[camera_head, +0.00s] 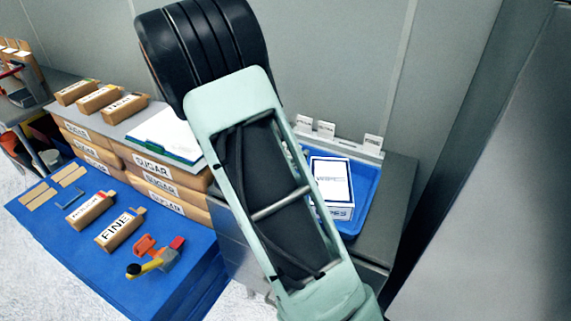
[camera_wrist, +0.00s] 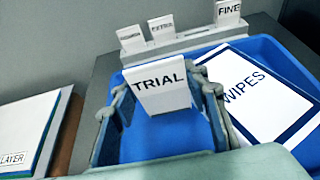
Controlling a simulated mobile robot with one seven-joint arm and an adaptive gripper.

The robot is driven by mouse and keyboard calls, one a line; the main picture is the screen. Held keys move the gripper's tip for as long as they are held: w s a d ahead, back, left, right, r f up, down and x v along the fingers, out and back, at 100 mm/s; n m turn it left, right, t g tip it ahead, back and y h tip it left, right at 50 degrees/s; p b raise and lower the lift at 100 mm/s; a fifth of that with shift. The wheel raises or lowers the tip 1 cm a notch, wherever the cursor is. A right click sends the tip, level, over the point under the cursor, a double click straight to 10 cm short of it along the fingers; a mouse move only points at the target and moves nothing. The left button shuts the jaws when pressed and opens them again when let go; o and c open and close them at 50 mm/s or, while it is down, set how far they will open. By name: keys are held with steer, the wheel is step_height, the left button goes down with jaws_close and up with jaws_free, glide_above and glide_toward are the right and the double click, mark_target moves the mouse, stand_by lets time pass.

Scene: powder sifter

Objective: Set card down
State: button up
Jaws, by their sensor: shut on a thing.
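A white card marked TRIAL (camera_wrist: 160,82) is held upright between the fingers of my gripper (camera_wrist: 163,98) in the wrist view. The card is above the blue tray (camera_wrist: 165,138) and in front of a pale card rail (camera_wrist: 185,46). The card's lower part shows between the fingers and touches nothing else that I can see. Several white cards stand along the rail, including one marked FINE (camera_wrist: 228,12). In the head view my arm hides the gripper and the TRIAL card; the rail (camera_head: 345,145) shows behind the tray.
A white WIPES box (camera_head: 331,185) sits in the blue tray, right of the gripper in the wrist view. Blue table (camera_head: 80,240) holds labelled packages and tools. A grey wall stands close behind the rail.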

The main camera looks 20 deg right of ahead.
steer(key=w+f, duration=0.3)
steer(key=f, duration=0.1)
steer(key=shift+w+f, duration=0.5)
steer(key=shift+f, duration=1.5)
steer(key=shift+f, duration=0.15)
steer(key=o, duration=1)
steer(key=shift+o, duration=0.2)
steer(key=shift+r, duration=0.2)
steer(key=v, duration=1.2)
